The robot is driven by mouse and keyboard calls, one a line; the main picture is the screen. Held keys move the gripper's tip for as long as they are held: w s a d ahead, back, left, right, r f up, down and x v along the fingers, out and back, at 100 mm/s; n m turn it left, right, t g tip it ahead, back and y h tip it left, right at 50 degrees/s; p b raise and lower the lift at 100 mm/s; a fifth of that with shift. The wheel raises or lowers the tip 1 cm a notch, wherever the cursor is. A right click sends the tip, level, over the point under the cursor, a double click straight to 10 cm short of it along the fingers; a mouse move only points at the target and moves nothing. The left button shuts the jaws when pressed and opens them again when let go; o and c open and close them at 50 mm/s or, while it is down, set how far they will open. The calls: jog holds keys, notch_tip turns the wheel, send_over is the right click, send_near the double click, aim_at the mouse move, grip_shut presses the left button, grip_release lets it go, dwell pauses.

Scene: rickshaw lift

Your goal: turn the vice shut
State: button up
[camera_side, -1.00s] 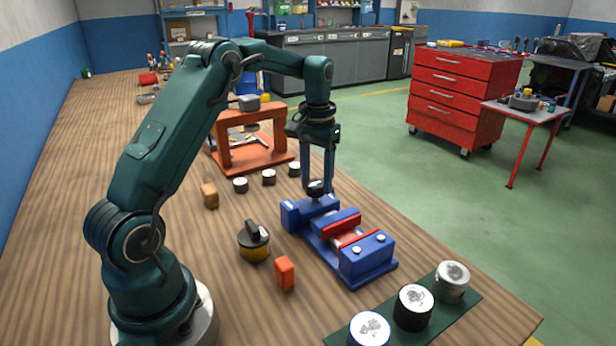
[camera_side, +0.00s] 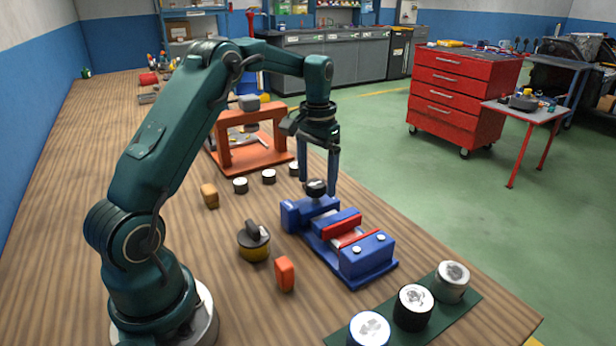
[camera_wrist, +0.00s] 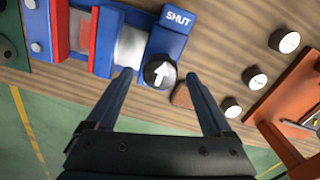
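The blue vice (camera_side: 366,262) with red jaws lies on the bench; it also shows in the wrist view (camera_wrist: 107,42). A narrow gap with something pale in it separates the jaws. The vice's black knob (camera_wrist: 160,72) bears a white arrow pointing up and slightly right, roughly toward the SHUT label (camera_wrist: 178,18). The knob (camera_side: 316,187) shows at the vice's far end in the side view. My gripper (camera_wrist: 159,75) points down over the knob, its open fingers on either side. In the wrist view, space shows between knob and fingers. I cannot tell the exact finger height.
A black-and-yellow knob-like object (camera_side: 254,247) and an orange block (camera_side: 285,273) stand left of the vice. Several cylinders stand near it, some on a green strip (camera_side: 440,318). An orange frame (camera_side: 226,150) stands behind. The bench edge runs close along the vice's right.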

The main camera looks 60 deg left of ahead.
aim_at(317, 183)
jog(key=shift+r, duration=2.6)
